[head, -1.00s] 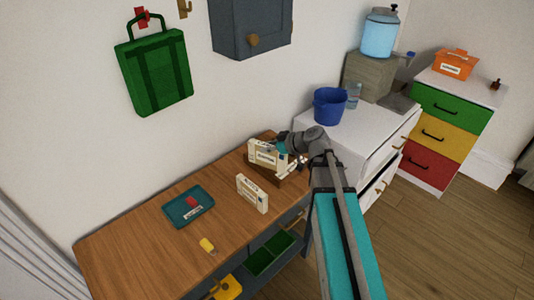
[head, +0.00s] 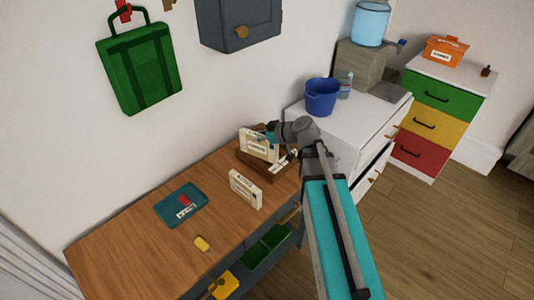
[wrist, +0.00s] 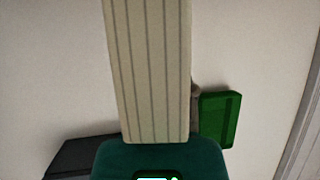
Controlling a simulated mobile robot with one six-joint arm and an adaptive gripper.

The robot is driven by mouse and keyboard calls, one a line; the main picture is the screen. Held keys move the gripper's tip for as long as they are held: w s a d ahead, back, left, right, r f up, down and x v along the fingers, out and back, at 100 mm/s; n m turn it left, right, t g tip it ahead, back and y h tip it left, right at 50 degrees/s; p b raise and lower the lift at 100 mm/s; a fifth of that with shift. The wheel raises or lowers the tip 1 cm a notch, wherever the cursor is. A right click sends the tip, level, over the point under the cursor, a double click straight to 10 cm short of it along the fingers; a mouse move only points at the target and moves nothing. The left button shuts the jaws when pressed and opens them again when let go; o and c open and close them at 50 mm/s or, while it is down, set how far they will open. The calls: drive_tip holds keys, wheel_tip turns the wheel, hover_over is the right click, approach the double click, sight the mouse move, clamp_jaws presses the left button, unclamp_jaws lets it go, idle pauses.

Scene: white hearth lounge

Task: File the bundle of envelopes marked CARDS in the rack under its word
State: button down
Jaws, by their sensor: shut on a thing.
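A cream bundle of envelopes (head: 258,147) with a dark-lettered label is upright at the brown wooden rack (head: 262,167) on the table's far right part. The label's word is too small to read for sure. My gripper (head: 273,137) is shut on this bundle from its upper right. The bundle's striped edge (wrist: 150,70) fills the middle of the wrist view. I cannot tell whether its lower edge is in a slot or just above the rack. The rack's words are unreadable, and my arm covers part of its right side. A second cream bundle (head: 246,189) stands on the table in front of the rack.
A teal folder (head: 174,207) and a small yellow item (head: 202,243) lie on the wooden table (head: 130,240). A blue-grey wall cabinet (head: 238,22) hangs above, with a green bag (head: 141,68) to its left. A blue bucket (head: 321,97) stands on the white cabinet at right.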

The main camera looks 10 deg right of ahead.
drive_tip(key=shift+s+a+r+m+t+h+p, duration=0.2)
drive_tip(key=shift+r+m+t+h, duration=0.1)
drive_tip(key=shift+m+t+h, duration=0.15)
drive_tip(key=shift+s+a+r+m+t+h+p, duration=0.15)
drive_tip(key=shift+r+m+t+h, duration=0.15)
drive_tip(key=shift+m, duration=0.25)
drive_tip(key=shift+w+d+m+h, duration=0.1)
drive_tip(key=shift+w+m+h, duration=0.15)
drive_tip(key=shift+m, duration=0.15)
drive_tip(key=w+d+f+b, duration=0.5)
drive_tip(key=w+f+b, duration=0.4)
drive_tip(key=w, duration=0.3)
drive_tip(key=shift+w+a, duration=0.1)
drive_tip(key=f+b, duration=0.4)
drive_tip(key=shift+w, duration=0.35)
